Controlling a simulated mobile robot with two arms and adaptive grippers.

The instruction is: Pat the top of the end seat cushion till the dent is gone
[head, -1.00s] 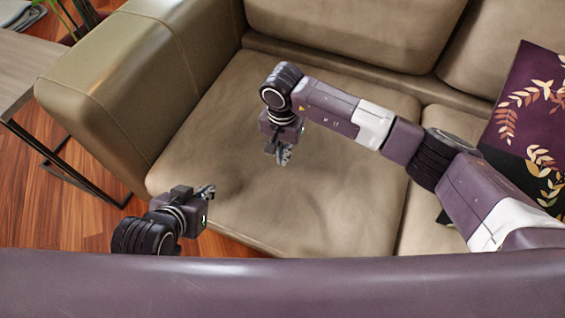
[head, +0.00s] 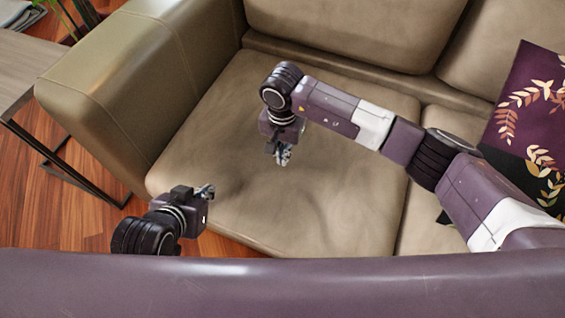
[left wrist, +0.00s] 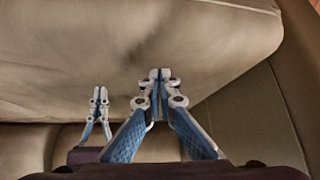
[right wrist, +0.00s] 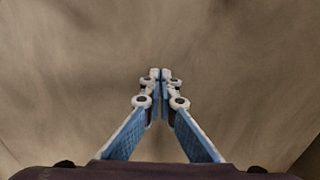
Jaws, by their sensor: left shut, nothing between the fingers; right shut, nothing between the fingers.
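The end seat cushion (head: 300,215) is tan and lies beside the sofa's arm; it also fills much of the left wrist view (left wrist: 90,50) and the right wrist view (right wrist: 80,60). Faint shading shows on its top, with a darker patch (head: 236,187) near the left gripper. My right gripper (head: 283,157) is shut and empty, pointing down over the middle of the cushion; whether it touches, I cannot tell. My left gripper (head: 209,191) is shut and empty by the cushion's front left part. The right gripper's fingers (left wrist: 98,95) also show in the left wrist view.
The sofa arm (head: 130,75) bounds the cushion at the left and a back cushion (head: 345,30) behind. A dark patterned pillow (head: 525,100) lies at the right. A side table (head: 30,60) stands at the far left on the wood floor (head: 60,210).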

